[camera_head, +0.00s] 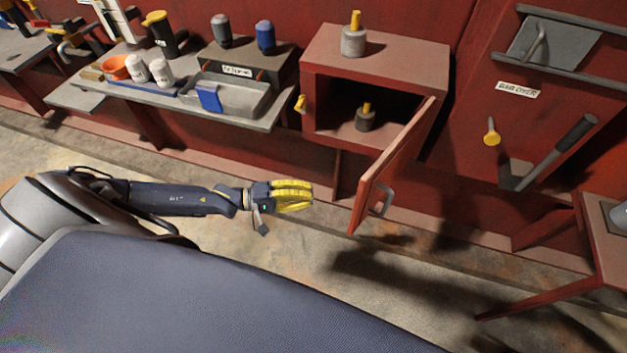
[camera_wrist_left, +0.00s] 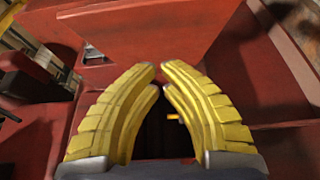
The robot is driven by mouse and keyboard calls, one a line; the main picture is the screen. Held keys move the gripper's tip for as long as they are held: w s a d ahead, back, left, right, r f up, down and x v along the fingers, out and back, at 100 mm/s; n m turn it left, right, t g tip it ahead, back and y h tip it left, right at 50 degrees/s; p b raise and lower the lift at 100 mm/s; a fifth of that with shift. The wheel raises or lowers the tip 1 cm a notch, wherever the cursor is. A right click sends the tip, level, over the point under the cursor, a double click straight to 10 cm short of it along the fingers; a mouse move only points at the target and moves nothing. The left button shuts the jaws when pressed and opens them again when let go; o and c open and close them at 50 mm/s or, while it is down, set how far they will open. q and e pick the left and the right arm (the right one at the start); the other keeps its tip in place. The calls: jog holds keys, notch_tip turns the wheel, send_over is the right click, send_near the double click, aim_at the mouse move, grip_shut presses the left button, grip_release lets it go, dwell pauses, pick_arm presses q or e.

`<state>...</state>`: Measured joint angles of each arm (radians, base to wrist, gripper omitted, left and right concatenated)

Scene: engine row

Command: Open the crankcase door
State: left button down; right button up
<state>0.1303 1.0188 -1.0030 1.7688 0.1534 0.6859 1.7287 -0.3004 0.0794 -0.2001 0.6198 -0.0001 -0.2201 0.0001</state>
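The crankcase door (camera_head: 396,165) is a red panel with a grey handle (camera_head: 382,201). In the head view it stands swung out from the right side of a red box (camera_head: 420,63), and the dark inside shows. A grey bottle with a yellow top (camera_head: 366,119) stands inside. My left gripper (camera_head: 308,195) has yellow fingers and is in front of the box, left of the door and apart from it. In the left wrist view its fingertips (camera_wrist_left: 159,70) are apart with nothing between them. My right gripper is not in view.
A similar bottle (camera_head: 353,41) stands on the box. Left of it, a shelf (camera_head: 90,97) holds a metal tray (camera_head: 243,98), white containers and an orange bowl (camera_head: 117,67). A lever (camera_head: 556,150) sits on the red wall at right. A red table (camera_head: 604,232) is at the right edge.

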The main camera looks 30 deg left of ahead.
pick_arm(q)
jog(key=w+d, duration=0.3)
jog(key=d, duration=0.7)
jog(key=shift+w+d, duration=0.2)
jog(key=shift+d, duration=0.05)
jog(key=s+d+n+t+y, duration=0.1)
jog(key=s+d, duration=0.1)
jog(key=d, duration=0.9)
jog(key=shift+t, duration=0.3)
jog(key=v, duration=1.3)
jog(key=shift+w, duration=0.15)
